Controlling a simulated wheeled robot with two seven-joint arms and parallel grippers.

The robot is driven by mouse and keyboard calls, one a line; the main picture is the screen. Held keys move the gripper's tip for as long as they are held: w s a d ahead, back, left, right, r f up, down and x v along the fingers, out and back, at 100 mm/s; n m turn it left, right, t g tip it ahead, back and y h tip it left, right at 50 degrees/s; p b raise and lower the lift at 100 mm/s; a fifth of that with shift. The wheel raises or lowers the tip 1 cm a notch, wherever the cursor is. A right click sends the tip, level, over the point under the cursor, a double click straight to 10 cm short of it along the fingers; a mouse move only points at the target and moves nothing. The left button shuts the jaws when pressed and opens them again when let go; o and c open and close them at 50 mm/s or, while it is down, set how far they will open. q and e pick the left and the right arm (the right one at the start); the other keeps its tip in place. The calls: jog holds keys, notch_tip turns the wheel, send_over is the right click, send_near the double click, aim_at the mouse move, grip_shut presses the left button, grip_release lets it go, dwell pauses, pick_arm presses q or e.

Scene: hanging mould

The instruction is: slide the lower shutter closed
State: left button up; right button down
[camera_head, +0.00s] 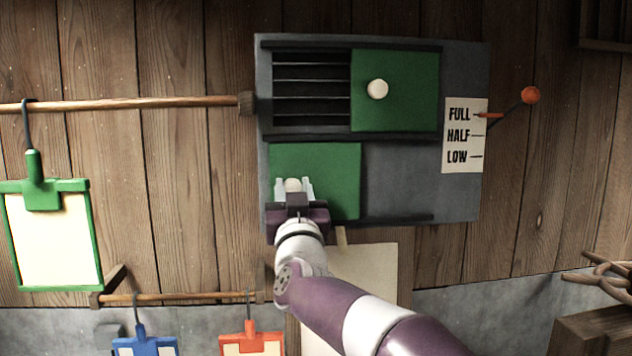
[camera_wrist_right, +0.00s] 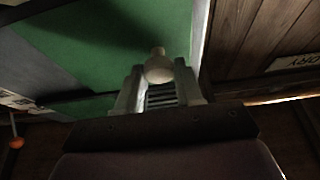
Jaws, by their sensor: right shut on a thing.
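The lower shutter (camera_head: 335,180) is a green panel at the left end of the lower track on a grey wall board (camera_head: 400,200). No louvre slats show in the lower opening, and bare grey board lies to the shutter's right. My right gripper (camera_head: 293,187) is in front of the shutter's left part, shut on its round cream knob (camera_head: 293,184). In the right wrist view the knob (camera_wrist_right: 158,68) sits between the fingers, with the green shutter (camera_wrist_right: 120,45) behind it. The gripper hides the shutter's lower left part. My left gripper is not in view.
The upper shutter (camera_head: 410,105) is at the right, with dark slats (camera_head: 311,90) open at its left. A lever with an orange ball (camera_head: 530,95) stands by the FULL/HALF/LOW label (camera_head: 464,135). A green-framed board (camera_head: 52,235) hangs at the left.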

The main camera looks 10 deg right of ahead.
jog(key=shift+a, duration=0.4)
jog(key=c, duration=0.8)
grip_release()
jog(key=shift+w+a+f, duration=0.1)
jog(key=shift+w+a, duration=0.05)
jog(key=shift+a, duration=0.1)
jog(key=b+v, duration=0.6)
jog(key=v, duration=0.6)
jog(key=shift+s+f+b, duration=0.2)
jog(key=shift+s+b, duration=0.1)
jog(key=shift+b, duration=0.1)
